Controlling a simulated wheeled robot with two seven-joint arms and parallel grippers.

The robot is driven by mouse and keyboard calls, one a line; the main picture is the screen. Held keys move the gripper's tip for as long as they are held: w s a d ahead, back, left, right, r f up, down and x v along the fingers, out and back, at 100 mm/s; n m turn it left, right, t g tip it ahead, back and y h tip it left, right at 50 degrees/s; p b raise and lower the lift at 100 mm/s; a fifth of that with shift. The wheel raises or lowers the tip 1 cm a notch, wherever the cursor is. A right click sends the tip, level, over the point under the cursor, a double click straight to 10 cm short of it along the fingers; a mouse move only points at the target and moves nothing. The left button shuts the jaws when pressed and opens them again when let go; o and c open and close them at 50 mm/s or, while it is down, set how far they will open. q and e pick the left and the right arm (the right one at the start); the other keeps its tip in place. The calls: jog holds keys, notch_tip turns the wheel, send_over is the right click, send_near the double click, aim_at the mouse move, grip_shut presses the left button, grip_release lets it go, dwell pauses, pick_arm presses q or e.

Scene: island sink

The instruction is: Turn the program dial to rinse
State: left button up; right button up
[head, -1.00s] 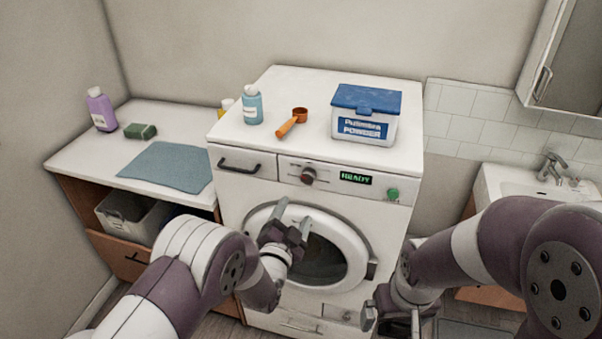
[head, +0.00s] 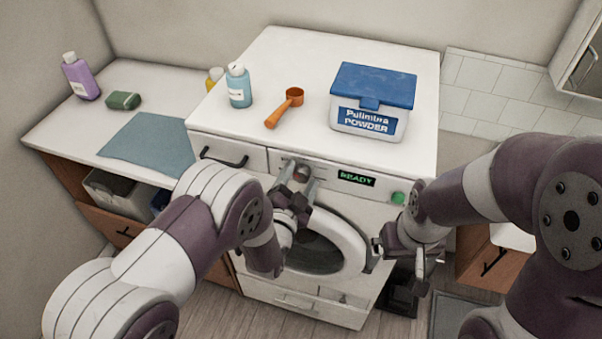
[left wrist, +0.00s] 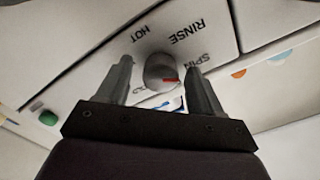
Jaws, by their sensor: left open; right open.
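The program dial (head: 301,173) is a round grey knob on the washing machine's front panel. In the left wrist view the dial (left wrist: 160,72) carries a red mark at its right side, nearest the SPIN label (left wrist: 197,62). The RINSE label (left wrist: 187,32) is above it to the right, and the HOT label (left wrist: 146,34) to its upper left. My left gripper (head: 298,182) is open at the panel, with one finger on each side of the dial. In the wrist view gaps show between the fingers and the dial. My right gripper (head: 402,254) is open and empty, low before the machine's right side.
The washing machine (head: 230,138) has a READY display (head: 356,178) and a green button (head: 398,198) right of the dial. On top are a powder box (head: 372,100), an orange scoop (head: 284,108) and a blue bottle (head: 239,88). A counter (head: 60,120) adjoins at left.

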pick_arm(q)
jog(key=shift+s+r, duration=0.1)
jog(key=shift+s, duration=0.15)
jog(key=c, duration=1.1)
jog(key=shift+o, duration=0.2)
pick_arm(e)
jog(key=shift+s+r, duration=0.1)
jog(key=shift+s, duration=0.2)
pick_arm(q)
jog(key=n+b, duration=0.3)
jog(key=n, duration=0.2)
jog(key=shift+b, duration=0.3)
jog(key=n+b, duration=0.2)
jog(key=n, duration=0.1)
jog(key=shift+a+n, duration=0.1)
jog(key=shift+n, duration=0.3)
jog(key=shift+n+b, duration=0.9)
jog(key=shift+n, duration=0.5)
pick_arm(e)
notch_tip(320, 180, down, 7)
jog(key=shift+f, duration=0.2)
